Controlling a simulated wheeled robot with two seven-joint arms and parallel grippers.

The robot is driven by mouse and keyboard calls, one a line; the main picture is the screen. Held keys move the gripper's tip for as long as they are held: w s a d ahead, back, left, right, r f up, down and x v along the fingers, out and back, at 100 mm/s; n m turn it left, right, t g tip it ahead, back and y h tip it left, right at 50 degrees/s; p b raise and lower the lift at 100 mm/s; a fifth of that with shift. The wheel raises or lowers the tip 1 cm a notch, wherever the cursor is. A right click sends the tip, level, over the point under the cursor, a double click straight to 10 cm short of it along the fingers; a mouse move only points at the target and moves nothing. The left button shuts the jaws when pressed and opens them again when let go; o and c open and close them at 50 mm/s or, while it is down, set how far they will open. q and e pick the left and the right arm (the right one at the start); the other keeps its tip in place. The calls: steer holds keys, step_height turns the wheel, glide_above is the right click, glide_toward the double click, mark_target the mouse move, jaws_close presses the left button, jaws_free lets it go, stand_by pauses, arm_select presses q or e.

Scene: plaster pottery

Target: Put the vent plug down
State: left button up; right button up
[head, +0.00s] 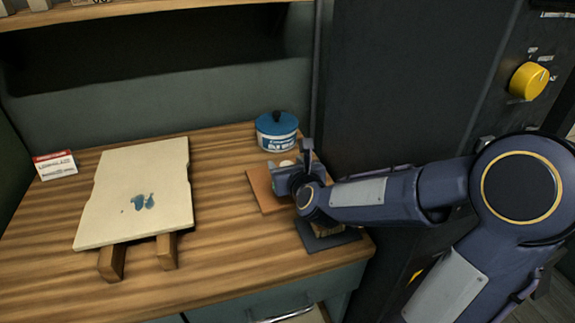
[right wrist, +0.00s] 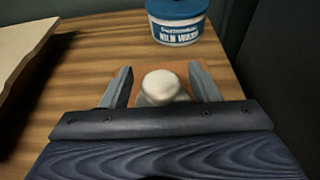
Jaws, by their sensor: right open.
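The vent plug (right wrist: 163,87) is a whitish, round-topped piece in the right wrist view. It stands over an orange-brown square tile (right wrist: 190,72) on the wooden table. My right gripper (right wrist: 161,75) is open, with one finger on each side of the plug and a gap showing on both sides. In the head view, the right gripper (head: 290,166) is over the brown tile (head: 262,194), and only a bit of the plug (head: 286,163) shows behind it. The plug's lower part is hidden by the gripper body. My left gripper is not in view.
A blue-lidded kiln wash tub (head: 277,134) stands just behind the tile. A dark mat (head: 335,240) lies under my right arm. A pale kiln shelf (head: 140,190) with blue stains rests on wooden blocks (head: 112,262) at left. A small card (head: 55,165) stands far left. A dark cabinet (head: 400,90) borders the right.

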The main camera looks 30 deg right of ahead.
steer(key=shift+s+r, duration=0.1)
steer(key=shift+r, duration=0.05)
steer(key=p+v, duration=0.1)
steer(key=v, duration=1.1)
steer(key=s+a+f+n+g+y, duration=0.1)
steer(key=s+a+n+y, duration=0.1)
steer(key=n, duration=0.7)
steer(key=s+a+f+n+g+y, duration=0.2)
steer(key=s+a+n, duration=0.1)
steer(key=n, duration=0.6)
steer(key=s+a+f+n+g+y, duration=0.1)
steer(key=s+a+n+g+y, duration=0.1)
steer(key=n, duration=0.7)
steer(key=shift+s+a+f+y, duration=0.2)
steer(key=shift+s+a+y, duration=0.3)
steer(key=shift+s+a, duration=0.3)
steer(key=s+f+n+g, duration=0.2)
steer(key=s+n, duration=0.4)
steer(key=n, duration=0.4)
steer(key=shift+f+g, duration=0.25)
steer(key=shift+g, duration=0.55)
steer(key=shift+s+d, duration=0.1)
